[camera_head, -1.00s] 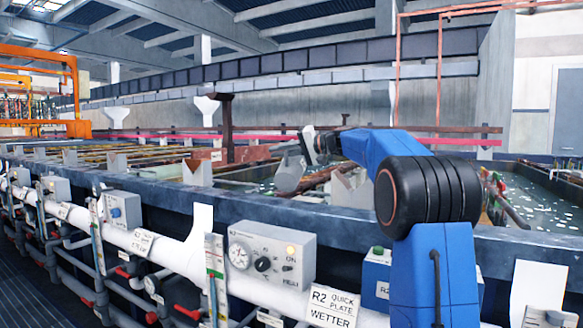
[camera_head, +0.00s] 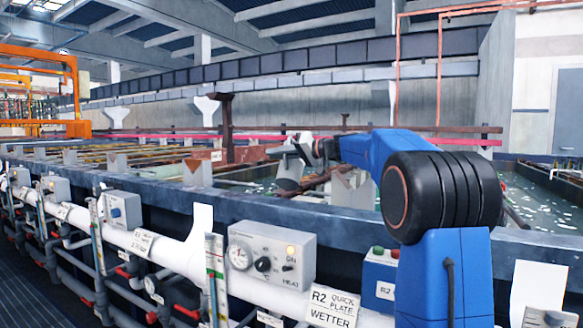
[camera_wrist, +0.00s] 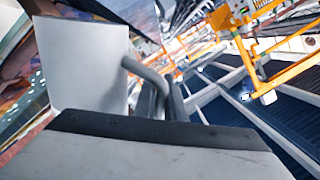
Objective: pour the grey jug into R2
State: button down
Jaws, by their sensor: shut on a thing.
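The grey jug (camera_head: 289,166) is small in the head view, above the tank area behind the front rim. In the wrist view the jug (camera_wrist: 82,65) shows as a large pale wall with a curved grey handle (camera_wrist: 146,75). My gripper (camera_head: 308,147) is shut on the jug by its handle; it also shows in the wrist view (camera_wrist: 168,103). The jug's mouth and contents are hidden, and I see no stream of liquid. A white sign (camera_head: 332,306) reading "R2 quick plate wetter" hangs on the front pipe. Greenish liquid (camera_head: 364,189) shows behind the rim above it.
The long grey tank rim (camera_head: 270,208) runs across the front. Grey V-shaped supports (camera_head: 197,172) and brown bars stand along the tanks. A gauge box (camera_head: 271,252) is on the front. An orange frame (camera_head: 40,90) stands far left.

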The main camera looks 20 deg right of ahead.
jog(key=shift+s+a+f+n, duration=0.1)
jog(key=shift+s+f+n, duration=0.05)
jog(key=shift+n, duration=0.35)
jog(key=shift+w+d+f+n+t, duration=0.1)
jog(key=shift+w+f+n+t, duration=0.1)
jog(key=shift+f+n, duration=0.5)
jog(key=shift+w+d+f+n+t, duration=0.1)
jog(key=shift+f+n+t, duration=0.1)
jog(key=shift+f+n, duration=0.45)
jog(key=shift+n, duration=0.35)
jog(key=shift+w+d+f, duration=0.1)
jog(key=shift+f, duration=0.15)
jog(key=shift+n, duration=0.3)
jog(key=shift+s+a+f+n+t+y, duration=0.2)
jog(key=shift+s+a+f+n, duration=0.3)
jog(key=shift+n, duration=0.25)
jog(key=shift+s+a+f+n+t+y, duration=0.1)
jog(key=shift+s+a+f+n+t, duration=0.2)
jog(key=shift+s+n, duration=0.35)
jog(key=shift+w, duration=0.1)
